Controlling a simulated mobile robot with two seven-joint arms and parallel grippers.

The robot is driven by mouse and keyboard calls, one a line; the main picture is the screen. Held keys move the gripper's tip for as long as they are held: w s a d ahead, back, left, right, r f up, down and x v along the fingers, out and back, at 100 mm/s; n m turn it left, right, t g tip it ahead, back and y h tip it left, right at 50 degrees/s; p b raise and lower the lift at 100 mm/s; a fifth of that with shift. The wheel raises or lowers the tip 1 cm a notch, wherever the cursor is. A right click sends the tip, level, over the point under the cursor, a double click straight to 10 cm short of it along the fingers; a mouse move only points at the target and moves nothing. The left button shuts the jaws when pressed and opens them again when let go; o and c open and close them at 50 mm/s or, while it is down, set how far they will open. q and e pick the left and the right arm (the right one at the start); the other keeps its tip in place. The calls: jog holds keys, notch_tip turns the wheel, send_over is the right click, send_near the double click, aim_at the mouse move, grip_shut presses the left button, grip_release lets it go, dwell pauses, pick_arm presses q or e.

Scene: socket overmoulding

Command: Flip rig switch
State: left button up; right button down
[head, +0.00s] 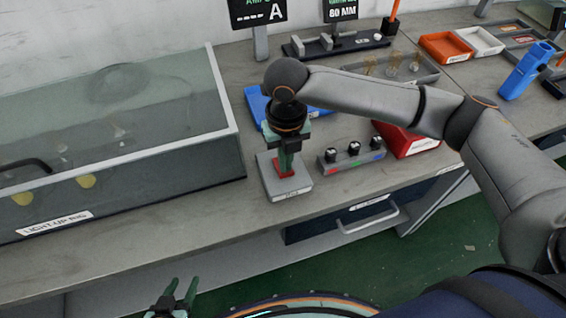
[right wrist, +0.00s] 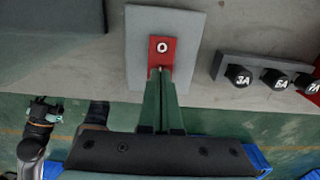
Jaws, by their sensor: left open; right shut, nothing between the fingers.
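The rig switch is a pale grey box (head: 300,186) with a red rocker (head: 282,167) on the bench, right of the light-up rig (head: 60,222). In the right wrist view the red rocker (right wrist: 163,42) shows a white ring mark on the grey plate (right wrist: 138,30). My right gripper (head: 285,170) points down over the switch, shut and empty. Its green fingertips (right wrist: 160,73) are at the near edge of the rocker; I cannot tell whether they touch it. My left gripper (head: 174,298) is open and empty, low in front of the bench.
A block with several black knobs (head: 354,156) stands just right of the switch. Behind are a blue tray (head: 256,103) and a red bin (head: 418,142). The rig's clear cover (head: 130,95) fills the left. Bare bench lies in front of the switch.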

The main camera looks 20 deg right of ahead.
jog(key=shift+f, duration=0.4)
notch_tip(320, 180, up, 3)
jog(key=p, duration=0.3)
jog(key=shift+r+p, duration=0.15)
jog(key=shift+p, duration=0.25)
notch_tip(320, 180, up, 4)
jog(key=p, duration=0.4)
jog(key=shift+p, duration=0.4)
